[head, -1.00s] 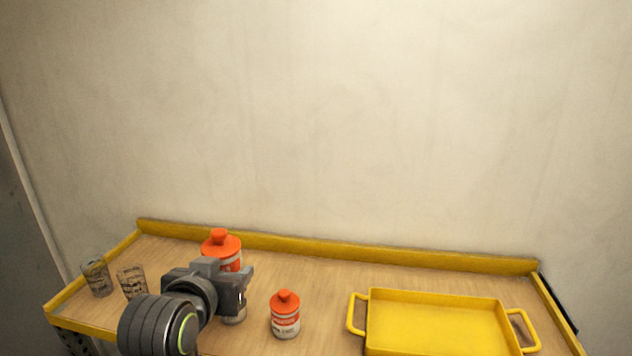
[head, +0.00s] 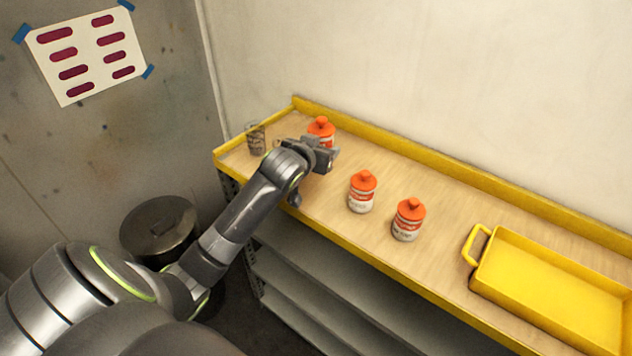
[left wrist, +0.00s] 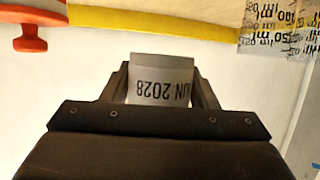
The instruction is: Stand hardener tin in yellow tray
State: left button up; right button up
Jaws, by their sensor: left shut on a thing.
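My left gripper (head: 322,158) is shut on a white tin with an orange cap (head: 321,127), at the far left part of the bench. The gripper hides most of the tin's body. The left wrist view shows its pale side, with upside-down date print (left wrist: 160,88), between the fingers. The tin appears raised, but its gap to the bench is hard to tell. Two like tins stand upright to the right, a middle one (head: 362,192) and a right one (head: 408,220); their names are unreadable. The yellow tray (head: 483,283) is at the right, empty where visible, its right end cut off.
A clear measuring cup (head: 257,140) stands at the bench's left end; cup markings also show in the left wrist view (left wrist: 277,30). A yellow rail (head: 420,163) edges the wooden bench. Bare wood lies between the right tin and the tray. A lidded metal bin (head: 160,228) stands on the floor left.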

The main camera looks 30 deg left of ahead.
pick_arm(q)
jog(key=shift+w+a+f, duration=0.1)
jog(key=shift+a+f, duration=0.15)
jog(key=shift+a, duration=0.5)
jog(key=p, duration=0.1)
send_over(316, 186)
notch_tip(316, 186, down, 5)
notch_tip(316, 186, down, 4)
jog(key=shift+f+p, duration=0.25)
jog(key=shift+p, duration=0.6)
jog(key=shift+f, duration=0.15)
jog(key=shift+f, duration=0.15)
jog(key=o, duration=1.1)
jog(key=shift+c, duration=0.2)
